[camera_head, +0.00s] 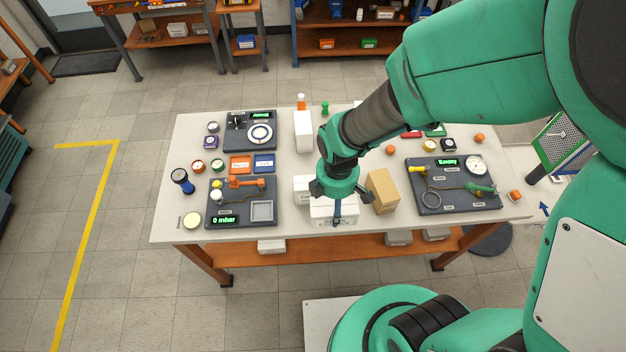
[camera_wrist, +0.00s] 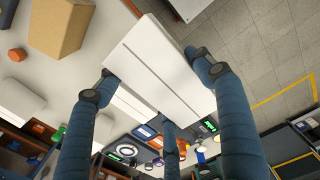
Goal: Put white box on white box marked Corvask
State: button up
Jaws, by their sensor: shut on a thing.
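My gripper (camera_head: 339,200) is above the front middle of the table, with its blue fingers closed around a white box (camera_head: 322,212). In the wrist view the held white box (camera_wrist: 165,62) lies between the fingers of my gripper (camera_wrist: 152,82). A second white box (camera_head: 302,187) is just behind and left of the held one in the head view; its printed label is partly hidden, with only the first letters showing. Part of a white surface also shows behind the held box in the wrist view. I cannot tell whether the held box touches the table or the other box.
A cardboard box (camera_head: 383,191) stands close to the right of my gripper. A tall white box (camera_head: 303,131) stands behind. Test panels are at left (camera_head: 241,201), back left (camera_head: 250,131) and right (camera_head: 453,184). Bare tabletop (camera_head: 290,225) shows along the front edge.

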dwell(0.4)
jog(key=w+a, duration=0.1)
jog(key=w, duration=0.4)
jog(key=w+a+f, duration=0.1)
jog(key=w+a, duration=0.1)
jog(key=w, duration=0.3)
jog(key=w+a, duration=0.1)
jog(key=w, duration=0.4)
jog(key=shift+w+a+f+p, duration=0.2)
jog(key=shift+a+f+p, duration=0.1)
jog(key=shift+a, duration=0.1)
jog(key=shift+f, duration=1.7)
jog(key=shift+f, duration=0.15)
jog(key=o, duration=1.3)
